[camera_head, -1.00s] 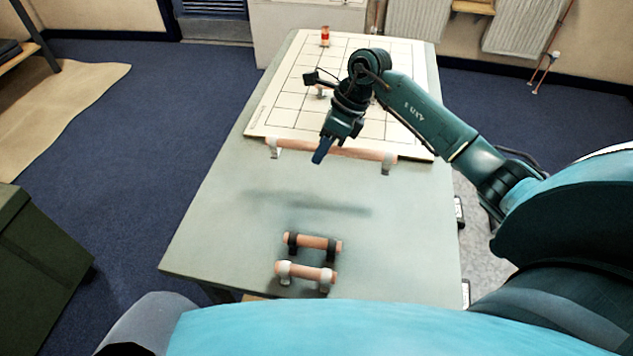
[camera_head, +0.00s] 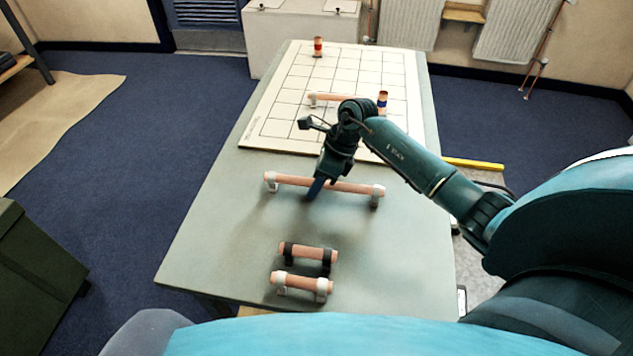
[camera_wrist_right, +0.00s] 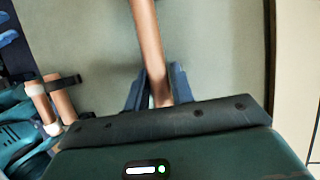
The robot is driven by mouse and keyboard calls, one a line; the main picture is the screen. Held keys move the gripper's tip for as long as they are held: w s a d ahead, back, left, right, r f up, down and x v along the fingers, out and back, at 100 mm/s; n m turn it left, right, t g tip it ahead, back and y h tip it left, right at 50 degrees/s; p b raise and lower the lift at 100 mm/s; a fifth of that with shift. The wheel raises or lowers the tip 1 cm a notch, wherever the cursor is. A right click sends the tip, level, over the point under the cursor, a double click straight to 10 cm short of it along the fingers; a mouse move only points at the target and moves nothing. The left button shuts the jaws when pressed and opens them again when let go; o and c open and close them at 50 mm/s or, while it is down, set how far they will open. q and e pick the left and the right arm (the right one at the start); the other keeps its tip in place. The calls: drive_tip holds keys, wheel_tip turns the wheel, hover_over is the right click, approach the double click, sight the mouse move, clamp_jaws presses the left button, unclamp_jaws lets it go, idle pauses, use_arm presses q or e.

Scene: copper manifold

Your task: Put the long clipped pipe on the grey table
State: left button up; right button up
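The long copper pipe (camera_head: 335,186) has a light grey clip at each end. It is held crosswise low over the grey table (camera_head: 215,225), and its blurred shadow lies just below it, so a small gap seems to remain. My right gripper (camera_head: 314,189) is shut on it near its middle. In the right wrist view the pipe (camera_wrist_right: 150,45) runs between the two blue fingers (camera_wrist_right: 160,92). My left gripper is not in view.
Two short clipped pipes, one with black clips (camera_head: 308,253) and one with light clips (camera_head: 301,283), lie near the table's front. A white gridded board (camera_head: 285,115) at the back bears another clipped pipe (camera_head: 330,98), a red-banded piece (camera_head: 318,47) and a blue-banded piece (camera_head: 382,102).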

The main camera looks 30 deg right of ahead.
drive_tip(key=o, duration=0.3)
drive_tip(key=v, duration=1.2)
drive_tip(key=shift+r+b, duration=0.15)
drive_tip(key=shift+b, duration=0.2)
